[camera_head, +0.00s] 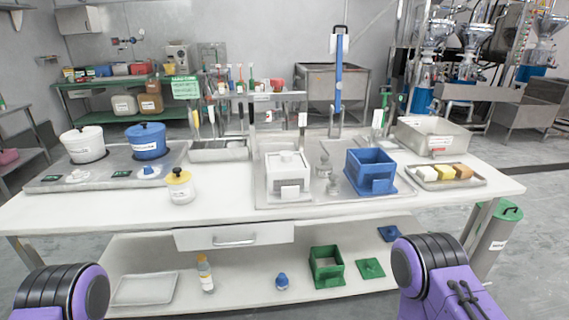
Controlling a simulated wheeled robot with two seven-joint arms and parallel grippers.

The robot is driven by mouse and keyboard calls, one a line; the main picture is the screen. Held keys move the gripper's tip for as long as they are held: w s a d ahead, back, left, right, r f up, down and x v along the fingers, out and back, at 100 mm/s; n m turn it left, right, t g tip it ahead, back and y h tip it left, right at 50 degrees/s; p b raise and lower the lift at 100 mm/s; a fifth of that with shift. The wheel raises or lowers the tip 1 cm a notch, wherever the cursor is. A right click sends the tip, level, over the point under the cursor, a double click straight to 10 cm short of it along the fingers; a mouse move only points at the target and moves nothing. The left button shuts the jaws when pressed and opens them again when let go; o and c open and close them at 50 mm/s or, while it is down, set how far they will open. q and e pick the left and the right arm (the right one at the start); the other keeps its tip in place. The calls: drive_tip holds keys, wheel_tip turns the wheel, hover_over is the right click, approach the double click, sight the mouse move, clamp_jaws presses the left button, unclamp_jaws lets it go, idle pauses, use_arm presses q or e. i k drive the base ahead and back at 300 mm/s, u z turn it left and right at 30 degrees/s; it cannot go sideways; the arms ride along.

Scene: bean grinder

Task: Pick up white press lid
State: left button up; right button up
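The white press (289,184) is a square white box standing on a metal tray on the table, a little right of the middle. A label covers part of the box front. Parts of my two arms, purple and black, show at the bottom left and bottom right. Neither of my grippers shows in the head view.
A blue open press box (371,174) stands right of the white press, with small metal parts (325,168) between them. A yellow-lidded white jar (180,186) stands left. White (84,145) and blue (147,141) pots stand at far left. The front table strip is clear.

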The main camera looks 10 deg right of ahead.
sight(286, 161)
drive_tip(key=k, duration=0.35)
drive_tip(key=z, duration=0.35)
drive_tip(key=i, duration=0.75)
drive_tip(key=z, duration=0.7)
